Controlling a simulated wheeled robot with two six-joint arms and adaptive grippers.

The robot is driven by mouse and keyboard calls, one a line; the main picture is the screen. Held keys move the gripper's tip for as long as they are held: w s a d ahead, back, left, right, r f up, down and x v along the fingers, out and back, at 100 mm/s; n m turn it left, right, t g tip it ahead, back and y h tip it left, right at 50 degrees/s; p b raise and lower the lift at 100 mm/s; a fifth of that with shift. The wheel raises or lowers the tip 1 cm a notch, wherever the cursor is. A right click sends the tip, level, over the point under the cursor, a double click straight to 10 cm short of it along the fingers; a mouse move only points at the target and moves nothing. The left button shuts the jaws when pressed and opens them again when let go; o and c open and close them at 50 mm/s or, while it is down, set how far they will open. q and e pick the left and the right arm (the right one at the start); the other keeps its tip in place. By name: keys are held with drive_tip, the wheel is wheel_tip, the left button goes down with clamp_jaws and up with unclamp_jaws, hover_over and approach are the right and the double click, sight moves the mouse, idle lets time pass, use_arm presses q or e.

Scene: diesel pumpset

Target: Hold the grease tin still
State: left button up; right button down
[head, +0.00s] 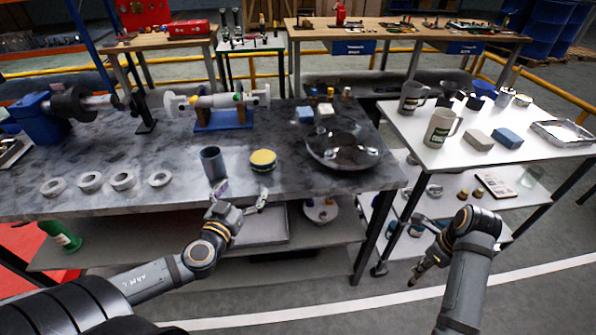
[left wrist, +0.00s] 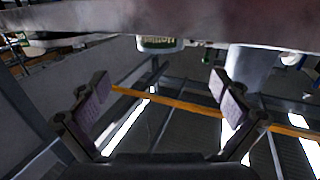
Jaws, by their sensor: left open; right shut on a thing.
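The grease tin (head: 263,160), a short round tin with a yellow top and a dark body, stands upright on the grey bench near its front edge. In the left wrist view the tin (left wrist: 160,43) shows its green label near the top of the picture. My left gripper (head: 243,191) is open and empty at the bench's front edge, nearer me than the tin and apart from it. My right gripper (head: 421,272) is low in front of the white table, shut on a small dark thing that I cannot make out.
A grey cup (head: 212,163) stands just left of the tin. Several pale rings (head: 122,179) lie further left on the bench (head: 190,205). A round metal tray (head: 345,165) sits to the right. The white table (head: 440,165) on the right holds mugs and blocks.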

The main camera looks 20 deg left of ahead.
sight(258, 167)
use_arm(q)
drive_tip(key=w, duration=0.1)
drive_tip(key=w+b, duration=0.1)
drive_tip(key=w, duration=0.1)
drive_tip(key=w+a, duration=0.1)
drive_tip(key=w, duration=0.1)
drive_tip(key=shift+f+b, duration=0.25)
drive_tip(key=shift+b, duration=0.15)
use_arm(e)
wheel_tip(258, 167, down, 2)
drive_tip(key=shift+f, duration=0.1)
use_arm(q)
drive_tip(key=w, duration=0.3)
drive_tip(key=w+p, duration=0.1)
drive_tip(key=w, duration=0.1)
drive_tip(key=shift+w+a, duration=0.3)
drive_tip(key=shift+a, duration=0.1)
use_arm(e)
drive_tip(key=shift+r, duration=0.5)
use_arm(q)
drive_tip(key=shift+w+f, duration=0.1)
drive_tip(key=shift+w, duration=0.25)
drive_tip(key=shift+c, duration=0.7)
drive_tip(key=c, duration=1.3)
